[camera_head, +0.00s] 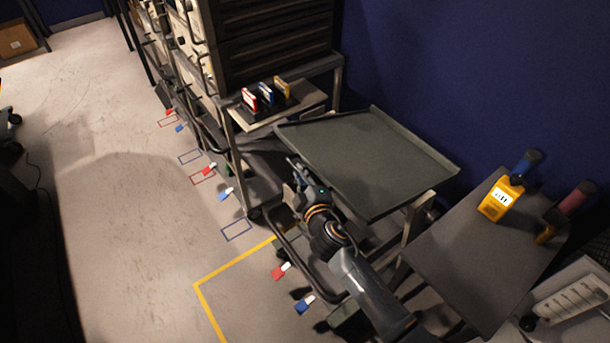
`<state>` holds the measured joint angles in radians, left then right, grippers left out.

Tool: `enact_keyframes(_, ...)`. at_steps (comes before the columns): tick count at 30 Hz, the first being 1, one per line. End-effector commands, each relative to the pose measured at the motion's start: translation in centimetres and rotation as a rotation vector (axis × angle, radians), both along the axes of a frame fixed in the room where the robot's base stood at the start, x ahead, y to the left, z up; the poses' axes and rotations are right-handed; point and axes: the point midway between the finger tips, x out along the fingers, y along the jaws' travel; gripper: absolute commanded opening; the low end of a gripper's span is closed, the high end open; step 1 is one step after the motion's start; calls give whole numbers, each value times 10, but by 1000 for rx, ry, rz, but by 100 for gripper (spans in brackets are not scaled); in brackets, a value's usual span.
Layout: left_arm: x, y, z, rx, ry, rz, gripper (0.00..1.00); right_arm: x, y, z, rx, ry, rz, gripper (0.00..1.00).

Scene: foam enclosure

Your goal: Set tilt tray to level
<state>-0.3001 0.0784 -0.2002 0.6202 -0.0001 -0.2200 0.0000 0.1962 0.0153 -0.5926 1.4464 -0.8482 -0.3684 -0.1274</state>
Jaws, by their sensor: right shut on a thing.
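The tilt tray (365,155) is a dark grey-green rectangular tray with a low rim, on a metal-framed cart right of centre. Its surface looks sloped, but I cannot tell the exact angle from this view. My right gripper (300,183) is at the tray's near left edge, its arm coming up from the bottom right. It is shut on the tray's edge, though its fingertips are small and partly hidden there. My left gripper is not in view.
A dark side table (445,255) at right holds a yellow handheld device (497,201) with a lit display. A small shelf (300,103) with coloured items stands behind the tray. A blue wall (480,70) closes the back. Open floor (120,220) lies at left.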

Motion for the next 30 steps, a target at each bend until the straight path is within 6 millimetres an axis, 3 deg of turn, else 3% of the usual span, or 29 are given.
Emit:
enact_keyframes(1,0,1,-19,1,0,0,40,-3,3,-18,-15,-7,1,0)
enact_keyframes(15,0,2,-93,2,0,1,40,-8,8,-71,-138,-92,-5,0)
enact_keyframes(20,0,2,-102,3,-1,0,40,-7,7,-81,-138,-92,-5,0)
enact_keyframes(30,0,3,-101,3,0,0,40,-8,7,-83,-139,-87,-2,0)
